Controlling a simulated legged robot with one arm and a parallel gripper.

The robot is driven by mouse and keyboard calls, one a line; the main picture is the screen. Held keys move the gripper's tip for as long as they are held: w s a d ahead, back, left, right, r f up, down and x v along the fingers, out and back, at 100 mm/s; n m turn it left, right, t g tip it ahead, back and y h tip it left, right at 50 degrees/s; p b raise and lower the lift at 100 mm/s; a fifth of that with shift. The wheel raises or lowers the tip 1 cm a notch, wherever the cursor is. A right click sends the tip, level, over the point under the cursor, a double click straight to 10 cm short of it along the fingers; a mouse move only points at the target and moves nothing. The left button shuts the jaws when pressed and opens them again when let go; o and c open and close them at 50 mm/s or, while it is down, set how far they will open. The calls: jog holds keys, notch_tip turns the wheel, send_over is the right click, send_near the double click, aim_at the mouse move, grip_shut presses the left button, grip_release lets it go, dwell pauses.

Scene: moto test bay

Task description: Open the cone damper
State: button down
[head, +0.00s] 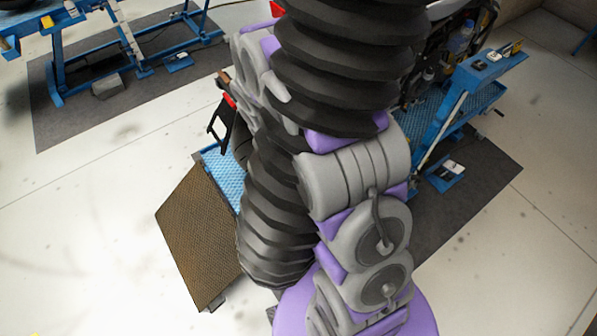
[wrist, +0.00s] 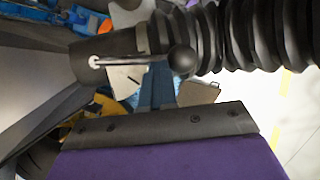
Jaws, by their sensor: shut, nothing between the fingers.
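In the wrist view the dark cone (wrist: 38,65) fills the left side, its narrow end toward the middle. A slim metal lever (wrist: 128,59) with a black ball knob (wrist: 182,60) crosses there, beside the start of a black ribbed hose (wrist: 255,35). The lever lies roughly level across the picture. My gripper (wrist: 160,122) shows as a purple body with a black front edge at the bottom, shut and empty. The lever and knob appear just beyond that edge; I cannot tell whether they touch. The cone and gripper cannot be made out in the head view.
In the head view black ribbing and my arm block the middle. Behind are a blue lift (head: 465,90) carrying a partly seen motorcycle (head: 440,45), and a brown ramp (head: 198,235). Another blue lift (head: 60,75) stands at upper left. Pale floor (head: 90,250) is clear at left.

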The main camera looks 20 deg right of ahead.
jog(key=shift+s+d+n, duration=0.1)
jog(key=shift+s+n, duration=0.2)
dwell(0.5)
